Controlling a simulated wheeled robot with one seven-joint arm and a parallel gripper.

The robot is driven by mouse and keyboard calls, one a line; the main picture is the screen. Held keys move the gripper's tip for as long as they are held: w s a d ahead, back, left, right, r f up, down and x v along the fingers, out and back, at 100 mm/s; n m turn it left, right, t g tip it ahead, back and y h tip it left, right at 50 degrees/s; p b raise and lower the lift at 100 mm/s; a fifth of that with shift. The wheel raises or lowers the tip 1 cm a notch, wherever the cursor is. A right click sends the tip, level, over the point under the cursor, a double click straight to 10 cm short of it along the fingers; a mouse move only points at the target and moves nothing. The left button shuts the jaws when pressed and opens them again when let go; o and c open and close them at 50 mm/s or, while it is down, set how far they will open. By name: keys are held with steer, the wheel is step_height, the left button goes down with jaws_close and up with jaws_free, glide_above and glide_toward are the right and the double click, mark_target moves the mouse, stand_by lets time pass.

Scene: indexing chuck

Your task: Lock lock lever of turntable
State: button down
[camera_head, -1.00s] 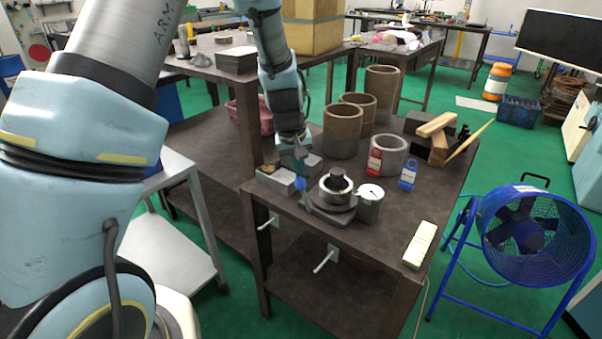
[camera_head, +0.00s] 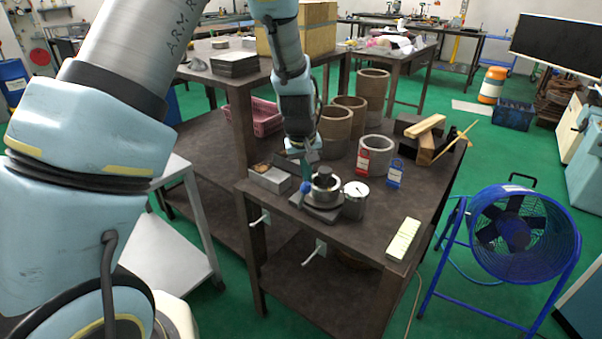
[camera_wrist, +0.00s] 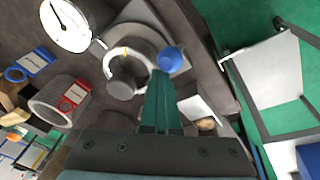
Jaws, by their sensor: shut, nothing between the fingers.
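The turntable is a grey plate (camera_head: 322,214) with a round metal chuck (camera_head: 326,193) on top, near the front edge of the dark bench. The lock lever's blue ball knob (camera_head: 306,187) stands at the chuck's left side. In the wrist view the blue knob (camera_wrist: 171,60) lies just beyond my fingertips, beside the chuck ring (camera_wrist: 128,68). My gripper (camera_head: 304,177) is shut and empty, its teal fingers pointing down at the knob. The fingers (camera_wrist: 163,76) look very close to the knob; whether they touch it I cannot tell. The lever's arm is mostly hidden.
A dial-topped cylinder (camera_head: 355,202) stands right of the chuck. Behind are several tan rings, a red tag (camera_head: 362,161) and a blue tag (camera_head: 394,174). The bench's front right is clear up to a pale box (camera_head: 403,240).

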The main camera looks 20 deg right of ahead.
steer(key=shift+w+a+f, duration=0.1)
steer(key=shift+w+a, duration=0.1)
steer(key=shift+w+a+f+b, duration=0.3)
steer(key=shift+w+b, duration=0.1)
steer(key=shift+w, duration=0.1)
steer(key=shift+w+d, duration=0.1)
steer(key=shift+w+r, duration=0.15)
steer(key=shift+w, duration=0.05)
steer(key=w, duration=0.1)
steer(key=w+d+r, duration=0.1)
steer(key=w, duration=0.1)
steer(key=shift+d+r, duration=0.15)
steer(key=shift+d, duration=0.15)
steer(key=s+r+b, duration=0.1)
steer(key=s+r, duration=0.4)
steer(key=r, duration=0.2)
steer(key=shift+s+r+b, duration=0.25)
steer(key=shift+s+b, duration=0.05)
steer(key=shift+b, duration=0.1)
